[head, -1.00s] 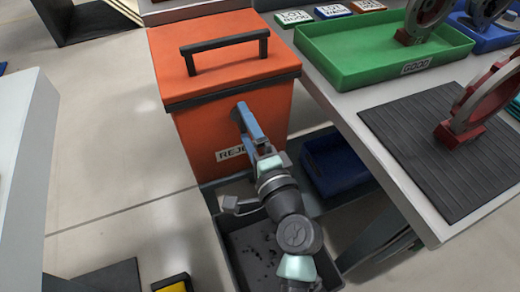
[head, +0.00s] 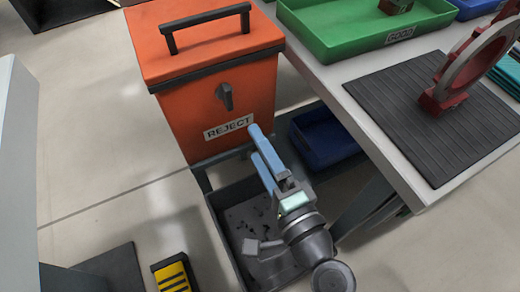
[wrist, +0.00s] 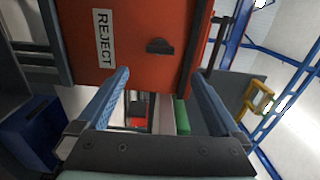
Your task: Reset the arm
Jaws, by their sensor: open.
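My gripper (head: 258,150) is open and empty, with its two blue fingers apart. In the head view it is in front of the orange reject box (head: 212,115), over the dark grey bin below it. In the wrist view the two fingers (wrist: 165,92) point toward the box's front (wrist: 135,40), with nothing between them. The box has a dark lid handle on top and a dark latch (head: 224,97) on its front, clear of my fingers. The latch also shows in the wrist view (wrist: 159,46).
The work table (head: 330,62) at right bears a green GOOD tray (head: 340,55), a ribbed black mat (head: 400,130) and a red hook part (head: 436,100). A blue bin (head: 325,150) sits under the table edge. The dark bin (head: 225,200) lies below my arm. Open floor lies at left.

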